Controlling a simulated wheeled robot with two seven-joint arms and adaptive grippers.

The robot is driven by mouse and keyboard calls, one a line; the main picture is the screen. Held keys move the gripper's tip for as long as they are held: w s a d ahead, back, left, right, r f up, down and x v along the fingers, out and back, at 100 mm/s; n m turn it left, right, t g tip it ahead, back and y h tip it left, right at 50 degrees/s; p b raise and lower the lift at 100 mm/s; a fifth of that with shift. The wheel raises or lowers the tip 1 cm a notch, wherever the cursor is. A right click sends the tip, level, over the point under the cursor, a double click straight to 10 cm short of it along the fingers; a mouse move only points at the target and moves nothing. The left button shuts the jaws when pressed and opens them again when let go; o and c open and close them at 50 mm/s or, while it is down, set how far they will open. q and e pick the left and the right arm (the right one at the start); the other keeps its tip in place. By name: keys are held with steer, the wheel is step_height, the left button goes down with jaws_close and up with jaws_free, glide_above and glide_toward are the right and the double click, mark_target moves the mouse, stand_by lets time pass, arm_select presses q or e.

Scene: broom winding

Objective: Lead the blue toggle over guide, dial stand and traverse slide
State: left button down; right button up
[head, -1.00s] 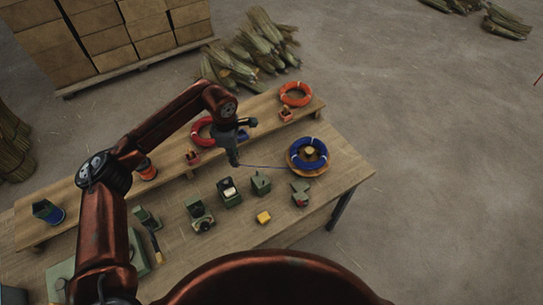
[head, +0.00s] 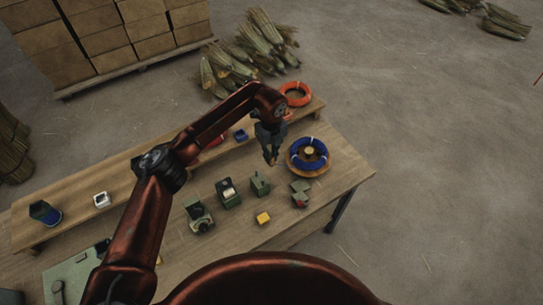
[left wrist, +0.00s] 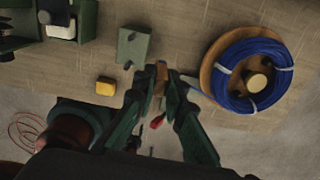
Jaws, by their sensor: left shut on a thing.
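My left gripper (head: 271,160) is just left of the blue coil (head: 308,155), which lies on a round wooden disc. In the left wrist view its fingers (left wrist: 160,76) are shut on a small brown piece (left wrist: 160,84), apparently the toggle. The coil shows there at right (left wrist: 246,75). Green fixtures stand on the table: one with a round dial (head: 200,216), one with a pale insert (head: 228,192), a plain one (head: 260,184) and one with a red part (head: 300,193). I cannot tell which is the guide or the slide. My right gripper is not in view.
A yellow block (head: 263,217) sits near the table's front edge. An orange ring (head: 296,94) lies on the back shelf, with a small blue box (head: 241,135). My arm hides part of the shelf. The table's right end is clear.

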arm_select(q)
steer(key=shift+s+a+n, duration=0.15)
steer(key=shift+n, duration=0.15)
steer(key=s+a+p, duration=0.4)
steer(key=s+a, duration=0.5)
steer(key=a, duration=0.6)
steer(key=s+a+p, duration=0.4)
steer(key=s+a, duration=0.6)
steer(key=a, duration=0.6)
steer(key=s+a+p, duration=0.4)
steer(key=s+a, duration=0.5)
steer(key=a, duration=0.7)
steer(key=shift+s, duration=0.35)
